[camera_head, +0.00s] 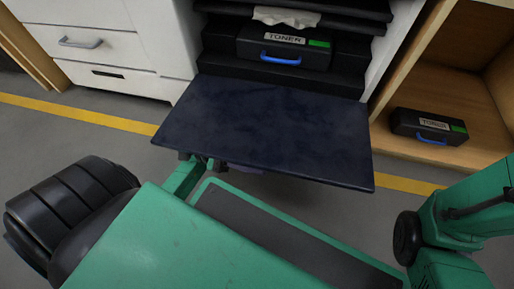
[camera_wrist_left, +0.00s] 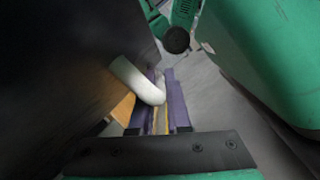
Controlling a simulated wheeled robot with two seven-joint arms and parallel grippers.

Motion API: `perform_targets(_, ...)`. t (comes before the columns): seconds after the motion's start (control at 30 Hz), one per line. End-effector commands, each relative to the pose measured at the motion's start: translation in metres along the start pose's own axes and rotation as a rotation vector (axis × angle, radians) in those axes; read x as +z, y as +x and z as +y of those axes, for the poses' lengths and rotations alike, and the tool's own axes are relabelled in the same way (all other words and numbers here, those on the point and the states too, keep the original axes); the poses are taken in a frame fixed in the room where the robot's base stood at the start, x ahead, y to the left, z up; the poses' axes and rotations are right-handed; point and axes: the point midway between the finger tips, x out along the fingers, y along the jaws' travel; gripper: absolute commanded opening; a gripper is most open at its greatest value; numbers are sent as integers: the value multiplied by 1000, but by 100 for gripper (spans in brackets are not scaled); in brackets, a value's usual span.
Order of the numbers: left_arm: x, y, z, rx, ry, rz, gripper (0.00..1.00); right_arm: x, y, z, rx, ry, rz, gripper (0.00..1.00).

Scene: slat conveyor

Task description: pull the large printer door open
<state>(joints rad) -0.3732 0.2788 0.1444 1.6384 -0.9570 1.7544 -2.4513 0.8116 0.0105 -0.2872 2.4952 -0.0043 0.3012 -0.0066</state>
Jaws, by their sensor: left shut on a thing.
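The large printer door (camera_head: 270,125) is a dark blue-black panel. In the head view it is swung down and lies about flat, out from the printer front. In the left wrist view a pale curved handle (camera_wrist_left: 136,78) stands out from a dark panel. My left gripper (camera_wrist_left: 163,98) has purple fingers closed around this handle. In the head view the gripper is mostly hidden beneath the door's near edge. My right arm (camera_head: 465,215) shows at the right, but its gripper is out of view.
Inside the printer, a black toner box (camera_head: 283,48) with a blue handle sits below some crumpled white paper (camera_head: 287,17). Another toner box (camera_head: 430,126) lies in a wooden shelf (camera_head: 468,95) at right. White drawers (camera_head: 85,42) stand at left. A yellow line (camera_head: 80,114) crosses the grey floor.

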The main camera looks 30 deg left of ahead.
Motion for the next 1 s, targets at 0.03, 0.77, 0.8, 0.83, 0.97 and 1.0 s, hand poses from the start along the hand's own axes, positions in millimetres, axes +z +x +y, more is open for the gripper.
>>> perform_targets(0.03,0,0,0,1,4,1,0,0,0,0,0,0,0,50)
perform_targets(0.77,0,0,0,0,2,1,27,0,0,0,-1,1,1,50)
perform_targets(0.8,0,0,0,0,1,1,27,0,0,0,-1,1,1,50)
perform_targets(0.83,0,0,0,0,1,1,27,0,0,0,-1,1,1,50)
perform_targets(0.97,0,-6,0,-1,1,2,27,0,2,0,-1,1,1,50)
perform_targets(1.0,0,-10,0,-2,-1,2,27,1,2,0,-1,2,1,50)
